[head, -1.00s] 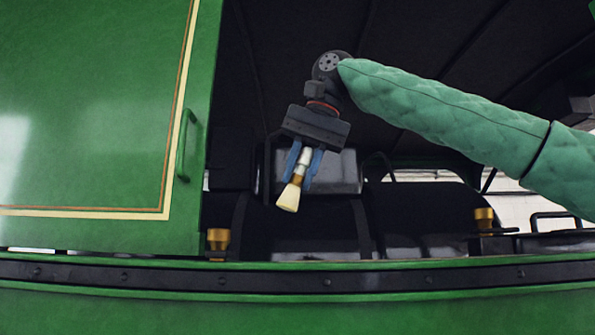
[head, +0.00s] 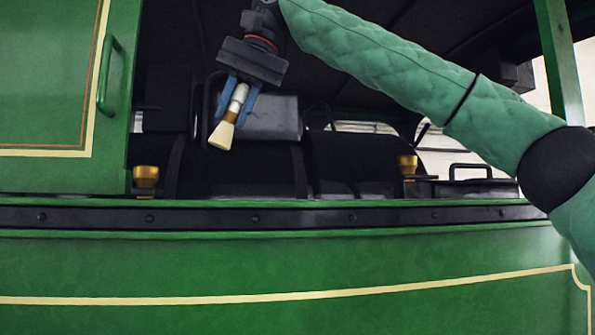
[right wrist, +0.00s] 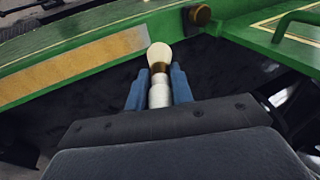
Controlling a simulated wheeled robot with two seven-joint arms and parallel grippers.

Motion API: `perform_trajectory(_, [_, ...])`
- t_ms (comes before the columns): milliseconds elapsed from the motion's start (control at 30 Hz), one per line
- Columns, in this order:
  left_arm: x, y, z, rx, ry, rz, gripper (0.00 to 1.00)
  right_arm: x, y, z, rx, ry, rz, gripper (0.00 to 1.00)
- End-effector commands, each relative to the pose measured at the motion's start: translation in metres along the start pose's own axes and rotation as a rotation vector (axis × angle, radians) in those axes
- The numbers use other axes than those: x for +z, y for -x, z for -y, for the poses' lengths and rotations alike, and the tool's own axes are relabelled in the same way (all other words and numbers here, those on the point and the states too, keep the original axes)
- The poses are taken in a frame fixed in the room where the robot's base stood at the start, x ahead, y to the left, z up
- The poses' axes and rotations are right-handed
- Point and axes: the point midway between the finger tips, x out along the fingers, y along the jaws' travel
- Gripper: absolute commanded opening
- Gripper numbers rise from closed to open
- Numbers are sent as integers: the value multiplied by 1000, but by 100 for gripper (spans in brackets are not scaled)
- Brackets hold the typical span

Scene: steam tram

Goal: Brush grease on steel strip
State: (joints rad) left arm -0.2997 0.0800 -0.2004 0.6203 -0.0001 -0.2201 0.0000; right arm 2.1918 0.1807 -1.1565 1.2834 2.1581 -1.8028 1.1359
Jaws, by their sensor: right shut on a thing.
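My right gripper (head: 238,100) is shut on a brush (head: 221,135) with a white handle, a brass-coloured collar and pale bristles. The bristles point down and slightly left, in front of the dark cab opening. The brush also shows in the right wrist view (right wrist: 159,57), between the blue fingers (right wrist: 159,90). A dark bolted strip (head: 300,217) runs along the green tram side, below the brush in the head view and apart from it. In the right wrist view a tan band (right wrist: 75,70) lies on a green beam; I cannot tell whether it is the steel strip. My left gripper is not in view.
Two brass cups, left (head: 146,178) and right (head: 408,166), stand near the sill. A green panel with a handle (head: 108,75) is at left, and a green post (head: 558,60) at right. Dark seats (head: 240,172) are inside the cab.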

Motion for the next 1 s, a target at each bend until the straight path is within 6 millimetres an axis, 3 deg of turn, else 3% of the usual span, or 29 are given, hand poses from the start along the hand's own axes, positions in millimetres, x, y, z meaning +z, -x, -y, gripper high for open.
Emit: perform_trajectory(1000, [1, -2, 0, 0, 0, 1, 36, 2, -7, -3, 5, 1, -17, 0])
